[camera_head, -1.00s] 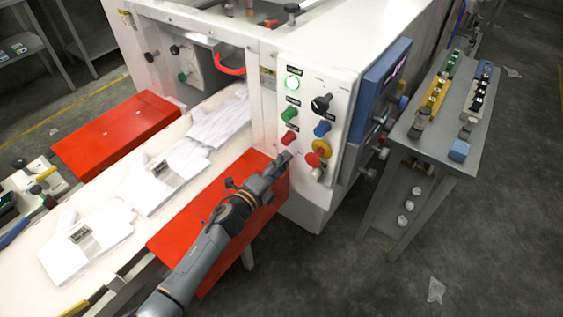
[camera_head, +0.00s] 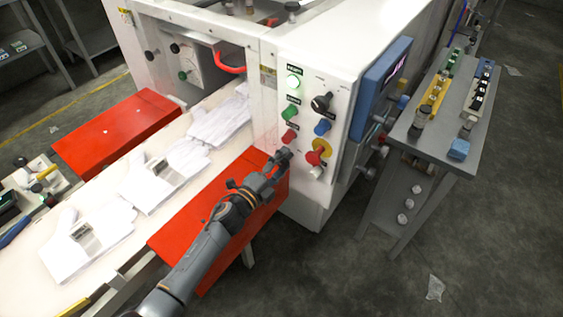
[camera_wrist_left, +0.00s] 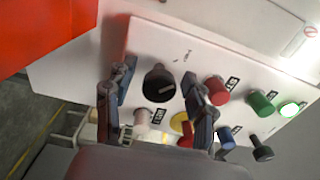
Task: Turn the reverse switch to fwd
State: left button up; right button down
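A black rotary knob (camera_wrist_left: 158,83) on the white control panel (camera_head: 338,90) shows in the left wrist view, with small markings beside it. It looks like the reverse switch, but I cannot read its label. My left gripper (camera_head: 281,157) is at the panel's lower left, below the red button (camera_head: 289,136), and hides this knob in the head view. In the left wrist view the two fingers of the left gripper (camera_wrist_left: 160,86) are open, one on each side of the knob. I cannot tell whether they touch it. My right gripper is not in view.
Close by are a yellow-and-red emergency stop (camera_head: 317,152), a white knob (camera_head: 316,172), a blue button (camera_head: 322,127) and another black knob (camera_head: 321,103). A red cover (camera_head: 215,215) lies under my left arm. White gloves (camera_head: 88,240) lie on the belt.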

pick_arm(q)
jog(key=shift+s, duration=0.1)
jog(key=v, duration=1.2)
dwell(0.4)
